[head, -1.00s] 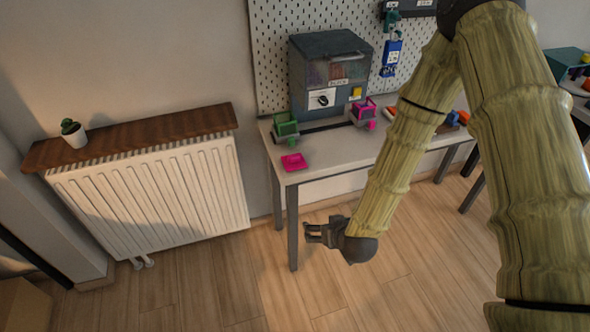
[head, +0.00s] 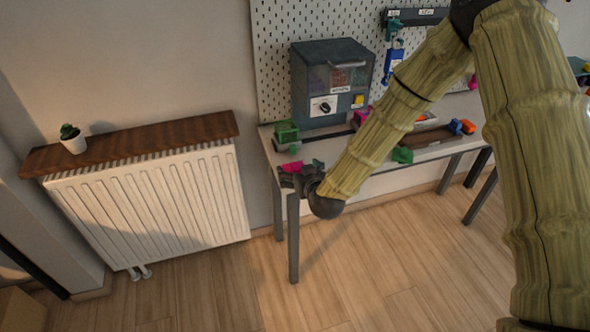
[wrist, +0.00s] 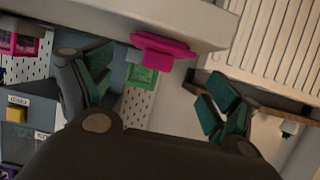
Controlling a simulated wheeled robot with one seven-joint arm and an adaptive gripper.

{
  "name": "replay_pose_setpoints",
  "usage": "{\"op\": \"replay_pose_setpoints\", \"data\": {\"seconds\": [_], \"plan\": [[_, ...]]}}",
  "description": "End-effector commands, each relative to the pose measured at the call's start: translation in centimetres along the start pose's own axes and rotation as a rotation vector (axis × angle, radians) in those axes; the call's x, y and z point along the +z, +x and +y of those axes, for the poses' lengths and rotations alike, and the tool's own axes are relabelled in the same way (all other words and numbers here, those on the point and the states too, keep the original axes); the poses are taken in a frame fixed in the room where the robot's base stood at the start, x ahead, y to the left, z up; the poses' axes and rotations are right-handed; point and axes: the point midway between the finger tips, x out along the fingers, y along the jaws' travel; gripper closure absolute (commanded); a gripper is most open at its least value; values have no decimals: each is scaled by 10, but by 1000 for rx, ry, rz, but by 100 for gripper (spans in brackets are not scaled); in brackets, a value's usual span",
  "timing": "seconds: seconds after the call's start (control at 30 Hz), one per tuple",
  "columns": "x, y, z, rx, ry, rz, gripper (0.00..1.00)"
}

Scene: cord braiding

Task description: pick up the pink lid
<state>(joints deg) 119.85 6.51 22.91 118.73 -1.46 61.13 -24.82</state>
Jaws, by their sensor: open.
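The pink lid (head: 292,166) lies near the front left corner of the table (head: 266,146). In the head view its lower part is hidden behind my gripper (head: 300,174). In the wrist view the lid (wrist: 165,51) shows at the table edge, ahead of and between the spread fingers of my gripper (wrist: 157,90). The fingers are open with dark green pads, and nothing is between them. The lid appears apart from both fingers; the exact gap is hard to judge.
A green box (head: 286,132) stands behind the lid, beside a grey machine (head: 330,80). A pink holder (head: 360,117) is partly hidden by my arm. A green piece (head: 402,155) sits at the table's front edge. A radiator (head: 150,205) stands to the left.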

Motion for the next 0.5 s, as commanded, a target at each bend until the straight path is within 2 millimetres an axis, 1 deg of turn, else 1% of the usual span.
{"op": "replay_pose_setpoints", "data": {"seconds": [0.1,0.3,0.4,0.5], "plan": [[-3,12,2,1,1,2,11],[-4,38,5,1,0,0,11],[-4,46,5,1,0,0,11],[-4,49,5,0,0,-1,11]]}}
